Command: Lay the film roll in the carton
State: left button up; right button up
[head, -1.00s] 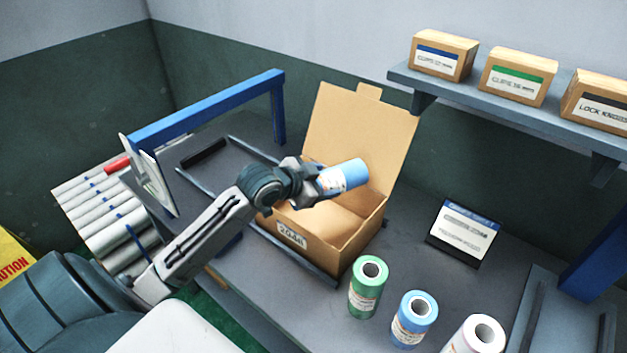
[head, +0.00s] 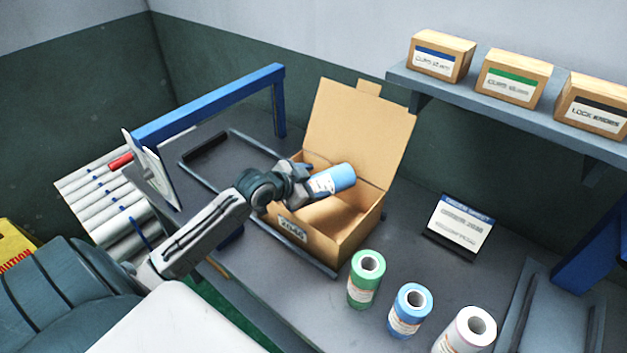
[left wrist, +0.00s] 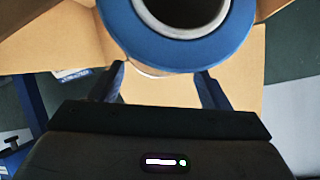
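A blue film roll (head: 334,180) with a white label lies nearly level, tilted a little, over the open cardboard carton (head: 352,241). My left gripper (head: 305,184) is shut on its left end. In the left wrist view the roll (left wrist: 190,48) shows end-on, with a white core, between the two fingers (left wrist: 162,90). The carton's lid stands up at the back and its floor shows partly below the roll. The roll appears to be at about the height of the carton's rim; the exact gap is hidden. My right gripper is not in view.
A green roll (head: 365,279), another blue roll (head: 409,311) and a white roll (head: 466,331) stand upright at the front right. A sign (head: 459,226) stands right of the carton. A blue frame (head: 210,105) rises behind left. Small boxes sit on the shelf (head: 480,107).

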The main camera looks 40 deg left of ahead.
pick_arm(q)
jog(key=shift+o, duration=1.3)
jog(key=shift+r, duration=0.1)
jog(key=shift+s+a+r, duration=0.1)
jog(key=shift+s, duration=0.2)
jog(key=v, duration=0.6)
jog(key=shift+s+r+b, duration=0.1)
jog(key=shift+b, duration=0.25)
jog(key=shift+v, duration=0.75)
jog(key=shift+p+v, duration=1.5)
jog(key=shift+v, duration=0.3)
jog(key=shift+r, duration=0.1)
